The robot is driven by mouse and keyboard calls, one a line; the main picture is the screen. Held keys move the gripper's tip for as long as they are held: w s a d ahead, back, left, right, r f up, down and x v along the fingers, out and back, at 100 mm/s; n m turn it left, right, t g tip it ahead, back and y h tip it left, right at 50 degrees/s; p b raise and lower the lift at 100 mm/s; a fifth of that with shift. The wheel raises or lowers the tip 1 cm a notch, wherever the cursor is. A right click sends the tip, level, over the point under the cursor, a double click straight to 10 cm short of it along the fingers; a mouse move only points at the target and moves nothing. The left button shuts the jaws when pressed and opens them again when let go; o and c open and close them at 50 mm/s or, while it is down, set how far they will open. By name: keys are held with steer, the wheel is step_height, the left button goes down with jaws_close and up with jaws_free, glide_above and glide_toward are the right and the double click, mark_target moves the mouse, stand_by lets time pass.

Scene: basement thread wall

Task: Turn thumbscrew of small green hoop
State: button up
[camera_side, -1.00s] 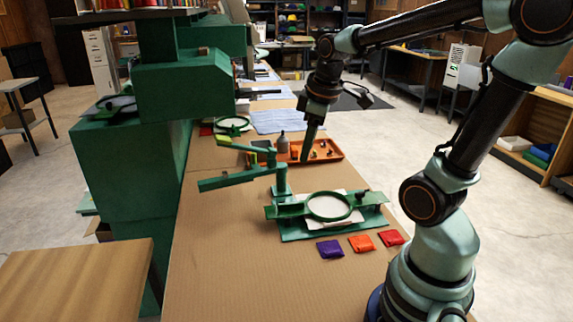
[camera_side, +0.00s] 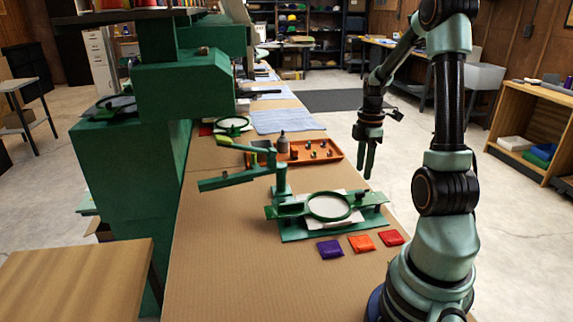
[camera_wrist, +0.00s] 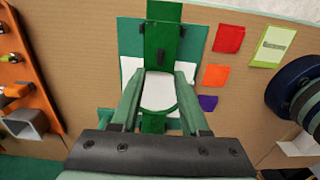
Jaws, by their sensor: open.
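A green hoop (camera_side: 330,206) holding white fabric lies flat on a green fixture (camera_side: 300,235) near the bench's front. A dark knob (camera_side: 360,195), perhaps its thumbscrew, stands at its right side. A second green hoop (camera_side: 232,123) sits farther back on the bench. My gripper (camera_side: 367,160) is open and empty, pointing down, above and behind the front hoop and to its right. In the wrist view, the front hoop (camera_wrist: 158,92) shows between the spread fingers, with a green plate (camera_wrist: 162,42) beyond it. The fingers hide part of the fixture.
A green swing arm (camera_side: 240,178) reaches left. Purple (camera_side: 330,249), orange (camera_side: 361,243) and red (camera_side: 391,238) packets lie in front. The bench's near left is clear.

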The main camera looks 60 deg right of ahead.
mark_target(360, 193)
step_height(360, 193, down, 7)
steer(key=shift+f, duration=0.2)
stand_by(0.3)
jaws_close()
